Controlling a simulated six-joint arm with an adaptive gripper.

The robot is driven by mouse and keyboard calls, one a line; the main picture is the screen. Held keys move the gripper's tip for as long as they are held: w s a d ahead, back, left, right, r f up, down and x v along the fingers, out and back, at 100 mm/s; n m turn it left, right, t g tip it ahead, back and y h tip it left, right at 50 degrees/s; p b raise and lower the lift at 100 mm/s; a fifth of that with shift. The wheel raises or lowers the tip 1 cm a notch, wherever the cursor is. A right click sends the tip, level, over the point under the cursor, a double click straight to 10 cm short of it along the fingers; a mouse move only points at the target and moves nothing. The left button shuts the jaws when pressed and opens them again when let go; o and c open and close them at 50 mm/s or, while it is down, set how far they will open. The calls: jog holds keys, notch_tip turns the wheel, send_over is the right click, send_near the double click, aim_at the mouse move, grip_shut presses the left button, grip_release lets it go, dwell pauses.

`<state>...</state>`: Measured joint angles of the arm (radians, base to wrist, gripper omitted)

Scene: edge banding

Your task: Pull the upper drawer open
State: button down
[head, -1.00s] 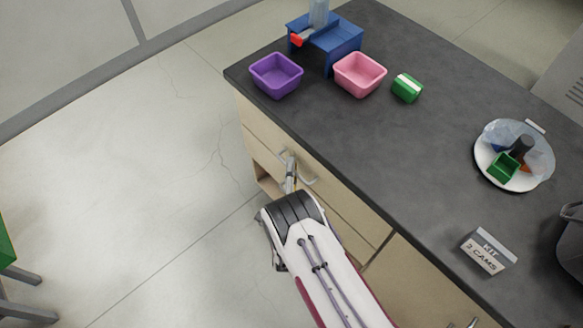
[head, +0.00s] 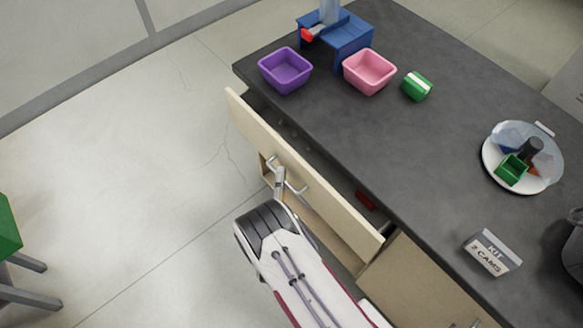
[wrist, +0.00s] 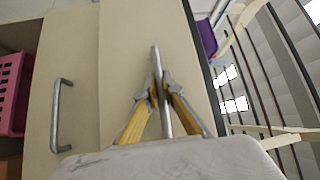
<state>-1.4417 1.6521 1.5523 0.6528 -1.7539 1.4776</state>
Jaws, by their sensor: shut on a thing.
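The upper drawer (head: 325,205) is pulled partly out from under the dark worktop, and a strip of its inside shows behind the pale wooden front. Its front also shows in the wrist view (wrist: 122,60). My gripper (head: 281,178) is in front of the drawer. In the wrist view its two fingers (wrist: 158,98) are closed on the metal bar handle (wrist: 156,62) of this drawer, one on each side of the bar. My arm hides part of the cabinet below.
A red item (head: 365,201) lies inside the drawer. A second handle (wrist: 60,115) is on a neighbouring front, with a pink basket (wrist: 14,92) beyond it. On the worktop stand a purple bin (head: 285,72) and a pink bin (head: 369,72).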

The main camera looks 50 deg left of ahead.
jog(key=s, duration=2.2)
jog(key=shift+s, duration=0.1)
jog(key=c, duration=2.2)
grip_release()
jog(key=shift+o, duration=0.2)
jog(key=shift+d, duration=0.1)
jog(key=v, duration=1.2)
